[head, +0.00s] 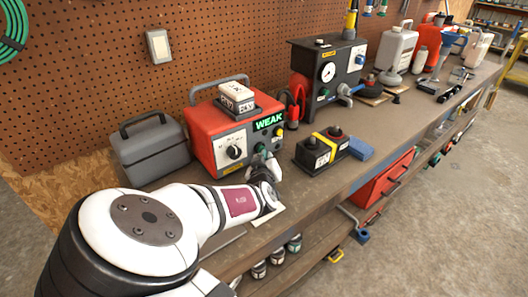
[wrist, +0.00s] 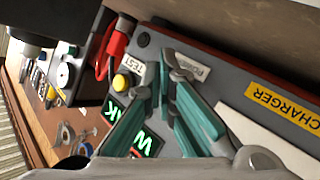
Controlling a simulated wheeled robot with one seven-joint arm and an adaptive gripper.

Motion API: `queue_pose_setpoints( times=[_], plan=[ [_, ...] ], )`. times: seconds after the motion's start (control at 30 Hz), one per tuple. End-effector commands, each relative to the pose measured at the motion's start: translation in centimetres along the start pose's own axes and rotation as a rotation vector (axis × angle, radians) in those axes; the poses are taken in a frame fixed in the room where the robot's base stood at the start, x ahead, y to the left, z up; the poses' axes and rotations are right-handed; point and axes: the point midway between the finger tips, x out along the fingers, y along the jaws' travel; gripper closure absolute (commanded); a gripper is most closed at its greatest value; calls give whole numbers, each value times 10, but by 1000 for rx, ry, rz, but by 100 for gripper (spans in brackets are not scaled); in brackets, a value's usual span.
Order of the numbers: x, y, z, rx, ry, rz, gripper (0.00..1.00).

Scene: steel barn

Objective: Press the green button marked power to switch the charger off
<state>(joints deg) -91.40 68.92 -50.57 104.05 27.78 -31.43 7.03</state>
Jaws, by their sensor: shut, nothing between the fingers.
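The charger (head: 200,129) is a red box with a grey front panel, standing on the bench against the pegboard. Its display (head: 269,121) glows green with "WEAK" and also shows in the wrist view (wrist: 145,142). A yellow button (wrist: 122,82) sits beside a "TEST" label. A "POWER" label (wrist: 191,68) is partly visible beside my fingers. The green power button cannot be made out; my fingers cover the area by its label. My gripper (head: 261,156) is shut and empty, its teal fingertips close in front of the panel below the display. I cannot tell whether they touch.
A white-topped box (head: 233,90) sits on the charger. A grey case (head: 150,150) stands left of it.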

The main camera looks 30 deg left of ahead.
Motion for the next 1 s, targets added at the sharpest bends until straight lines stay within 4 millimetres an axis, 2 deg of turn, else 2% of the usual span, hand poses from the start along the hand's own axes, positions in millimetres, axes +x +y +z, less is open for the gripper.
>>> queue_pose_setpoints(
  times=[0.33, 0.8, 1.0],
  plan=[
    [0, 0, 0, 0, 0, 0, 100],
    [-16, 11, 10, 0, -1, 0, 100],
    [-16, 11, 11, 0, 0, 0, 100]
  ],
)
